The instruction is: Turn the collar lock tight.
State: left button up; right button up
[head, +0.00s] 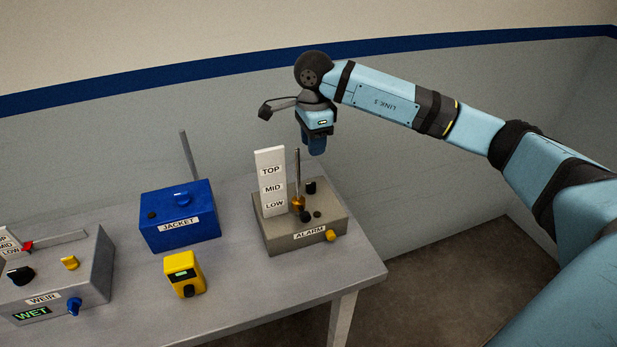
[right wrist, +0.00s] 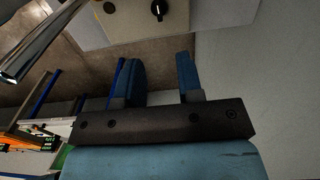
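The grey ALARM box (head: 272,236) stands at the right end of the table. A thin upright metal rod (head: 297,170) rises from it through a brass collar (head: 298,204). Black knobs (head: 311,187) sit beside the collar, and a brass knob (head: 331,235) is on the front face. I cannot tell which part is the collar lock. My right gripper (head: 316,148) hangs above and behind the box, apart from it. The right wrist view shows its two blue fingers (right wrist: 158,66) spread with nothing between them. A black knob (right wrist: 158,10) shows beyond them. My left gripper is not in view.
A white TOP/MID/LOW board (head: 270,180) stands beside the rod. A blue JACKET box (head: 180,215), a yellow device (head: 184,272) and a grey WEIR box (head: 85,275) are further left. The table's right edge (head: 372,262) is close to the ALARM box.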

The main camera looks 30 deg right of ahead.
aim_at(313, 183)
notch_tip(313, 183, down, 12)
jog(key=shift+f+p, duration=0.1)
jog(key=shift+p, duration=0.25)
jog(key=c, duration=0.6)
